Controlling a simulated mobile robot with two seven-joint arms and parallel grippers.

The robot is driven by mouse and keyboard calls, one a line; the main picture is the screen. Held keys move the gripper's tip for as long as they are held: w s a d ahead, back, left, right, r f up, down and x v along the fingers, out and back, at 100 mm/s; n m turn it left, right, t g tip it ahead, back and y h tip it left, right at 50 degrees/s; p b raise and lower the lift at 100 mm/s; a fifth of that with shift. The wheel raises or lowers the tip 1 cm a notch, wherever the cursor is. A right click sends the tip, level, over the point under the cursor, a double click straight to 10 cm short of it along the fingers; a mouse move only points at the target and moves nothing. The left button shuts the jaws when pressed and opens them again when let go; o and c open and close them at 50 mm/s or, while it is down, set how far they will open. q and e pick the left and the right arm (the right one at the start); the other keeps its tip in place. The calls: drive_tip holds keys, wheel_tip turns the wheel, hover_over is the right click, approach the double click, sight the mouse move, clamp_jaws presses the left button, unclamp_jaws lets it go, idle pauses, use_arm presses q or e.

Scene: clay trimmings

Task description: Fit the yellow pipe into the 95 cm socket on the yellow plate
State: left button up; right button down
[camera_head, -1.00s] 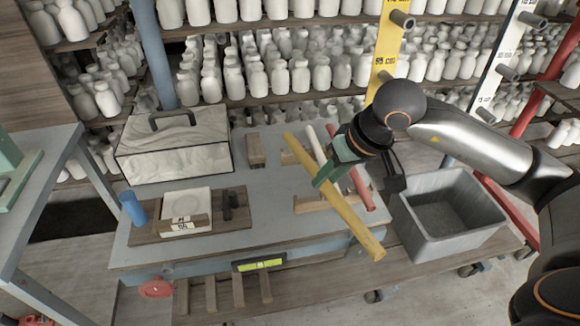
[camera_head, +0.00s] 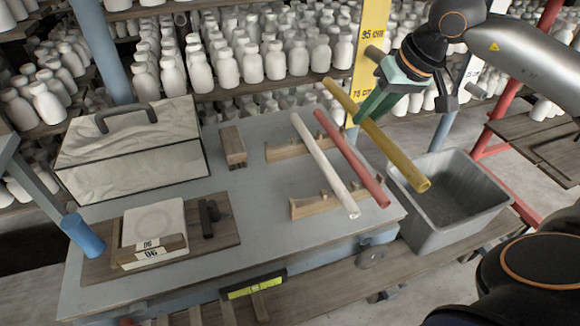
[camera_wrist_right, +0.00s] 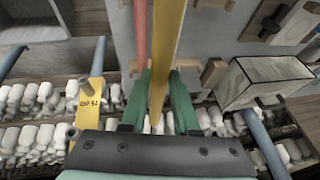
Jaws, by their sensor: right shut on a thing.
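The yellow pipe (camera_head: 401,158) is in my right gripper (camera_head: 366,108), whose green fingers are shut on it. It slants down to the right, held above the table and the grey bin. In the right wrist view the pipe (camera_wrist_right: 167,45) runs between both fingers (camera_wrist_right: 162,95). The yellow plate (camera_head: 371,25) stands upright behind the gripper, with the 95 cm label and a dark stub socket (camera_head: 375,53) beneath it. The 75 cm label is lower, partly behind the pipe. The plate (camera_wrist_right: 92,108) also shows in the right wrist view. The pipe is apart from the socket. My left gripper is out of view.
White (camera_head: 325,165) and red (camera_head: 352,160) pipes lie on wooden rests on the table (camera_head: 250,215). A grey bin (camera_head: 440,225) stands right of the table. Shelves of white bottles (camera_head: 270,65) fill the back. A handled box (camera_head: 135,150) sits at the left.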

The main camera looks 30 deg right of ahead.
drive_tip(key=w+a+f, duration=0.3)
drive_tip(key=f, duration=0.1)
drive_tip(key=w+a+f, duration=0.3)
drive_tip(key=f, duration=0.1)
drive_tip(key=w+a+f+p, duration=0.1)
drive_tip(key=w+a+f, duration=0.2)
drive_tip(key=a+f, duration=0.1)
drive_tip(key=shift+w+a+f, duration=0.1)
drive_tip(key=shift+w+f, duration=0.25)
drive_tip(key=shift+w, duration=0.05)
drive_tip(key=shift+f, duration=0.15)
drive_tip(key=c, duration=1.1)
unclamp_jaws()
drive_tip(key=shift+f, duration=0.1)
drive_tip(key=o, duration=0.4)
drive_tip(key=shift+o, duration=0.2)
